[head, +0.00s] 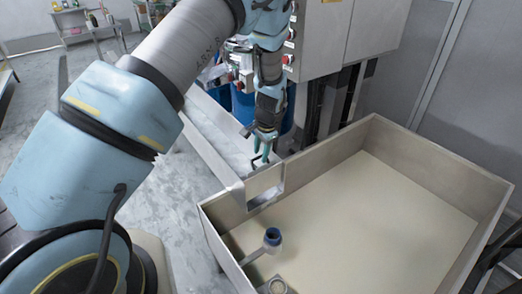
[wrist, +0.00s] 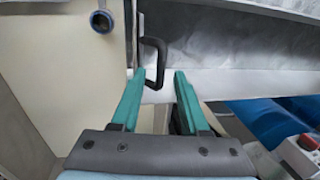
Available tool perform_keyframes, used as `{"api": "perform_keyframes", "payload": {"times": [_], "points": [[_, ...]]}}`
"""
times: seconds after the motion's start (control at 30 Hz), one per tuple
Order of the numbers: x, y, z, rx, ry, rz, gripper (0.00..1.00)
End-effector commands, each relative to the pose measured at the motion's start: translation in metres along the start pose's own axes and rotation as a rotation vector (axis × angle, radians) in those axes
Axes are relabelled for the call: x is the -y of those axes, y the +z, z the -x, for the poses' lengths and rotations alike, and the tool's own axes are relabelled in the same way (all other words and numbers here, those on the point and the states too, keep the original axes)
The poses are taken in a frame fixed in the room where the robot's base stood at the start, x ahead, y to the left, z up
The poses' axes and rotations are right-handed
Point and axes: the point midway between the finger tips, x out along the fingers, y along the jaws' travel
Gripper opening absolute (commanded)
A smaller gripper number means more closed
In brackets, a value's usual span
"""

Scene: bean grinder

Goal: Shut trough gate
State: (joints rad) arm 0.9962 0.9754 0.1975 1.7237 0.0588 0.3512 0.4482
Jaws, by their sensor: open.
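The metal trough (head: 213,140) slopes down to an opening in the wall of the large beige bin (head: 215,225). In the wrist view the trough (wrist: 225,60) runs off to the right. A black bracket-shaped handle (wrist: 162,62) shows at the trough's bin end. I take it for the gate's handle; the gate plate itself is not clear. My gripper (head: 261,155) hangs over this end of the trough. In the wrist view my gripper (wrist: 158,75) is open, its green fingers on either side of the handle's lower part. I cannot tell whether they touch it.
A blue-topped pipe fitting (head: 272,237) stands inside the bin, and it also shows in the wrist view (wrist: 102,20). A beige control cabinet (head: 325,35) with red buttons and blue drums (head: 243,103) stand behind the trough. Open floor lies left of the trough.

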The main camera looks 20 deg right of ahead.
Motion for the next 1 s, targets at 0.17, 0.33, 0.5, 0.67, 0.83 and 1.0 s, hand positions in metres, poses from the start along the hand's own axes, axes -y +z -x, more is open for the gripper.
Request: {"api": "perform_keyframes", "payload": {"times": [0.17, 0.33, 0.5, 0.67, 0.83, 1.0], "points": [[0.0001, -0.0003, -0.0014, -0.001, 0.0, 0.0, 0.45], [0.0, -0.0003, -0.0012, -0.001, 0.0, 0.0, 0.37], [0.0, -0.0003, -0.0011, -0.001, 0.0, 0.0, 0.18], [0.0, -0.0003, -0.001, -0.001, 0.0, 0.0, 0.0], [0.0, -0.0003, -0.0009, -0.001, 0.0, 0.0, 0.0], [0.0, -0.0003, -0.0009, -0.001, 0.0, 0.0, 0.0]]}}
